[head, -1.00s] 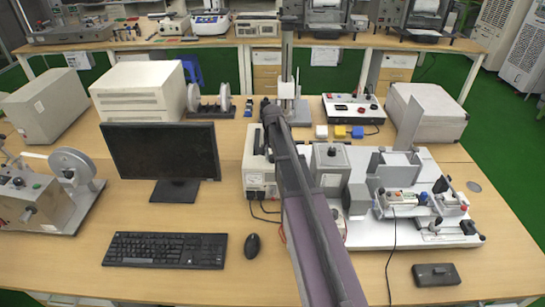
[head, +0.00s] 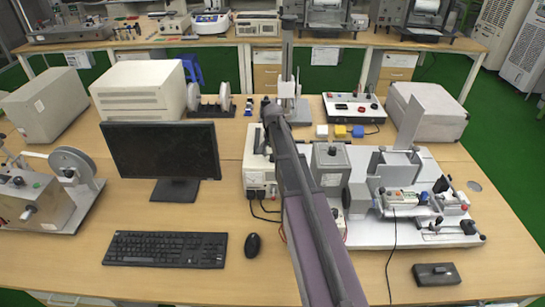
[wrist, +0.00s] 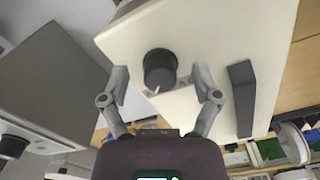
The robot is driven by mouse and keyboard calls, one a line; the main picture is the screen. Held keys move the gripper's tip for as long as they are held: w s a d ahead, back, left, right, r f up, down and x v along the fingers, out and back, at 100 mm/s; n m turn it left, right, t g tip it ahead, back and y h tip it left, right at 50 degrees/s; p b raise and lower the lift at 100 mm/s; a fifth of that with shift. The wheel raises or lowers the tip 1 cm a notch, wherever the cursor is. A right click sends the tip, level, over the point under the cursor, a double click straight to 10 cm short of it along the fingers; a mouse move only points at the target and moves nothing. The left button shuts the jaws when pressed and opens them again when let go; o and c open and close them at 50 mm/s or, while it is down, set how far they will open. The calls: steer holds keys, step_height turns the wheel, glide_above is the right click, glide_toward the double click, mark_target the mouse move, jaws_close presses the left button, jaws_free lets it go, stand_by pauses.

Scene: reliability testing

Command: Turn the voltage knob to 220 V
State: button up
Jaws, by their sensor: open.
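The black voltage knob (wrist: 160,70) sits on the top face of a cream-white box (wrist: 225,45) in the wrist view. A white pointer mark shows on its lower edge; no scale numbers can be read. My gripper (wrist: 161,80) is open, with one finger on each side of the knob and visible gaps to it. In the head view the box (head: 257,178) stands in the middle of the table, partly behind my arm. The knob and my fingertips are hidden there.
A grey box (wrist: 65,75) with its own black knob (wrist: 14,146) stands close by. A dark handle bar (wrist: 242,97) rises right of my gripper. In the head view, a monitor (head: 162,155) stands left and a white base plate with fixtures (head: 395,235) lies right.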

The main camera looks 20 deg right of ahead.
steer(key=shift+n, duration=0.4)
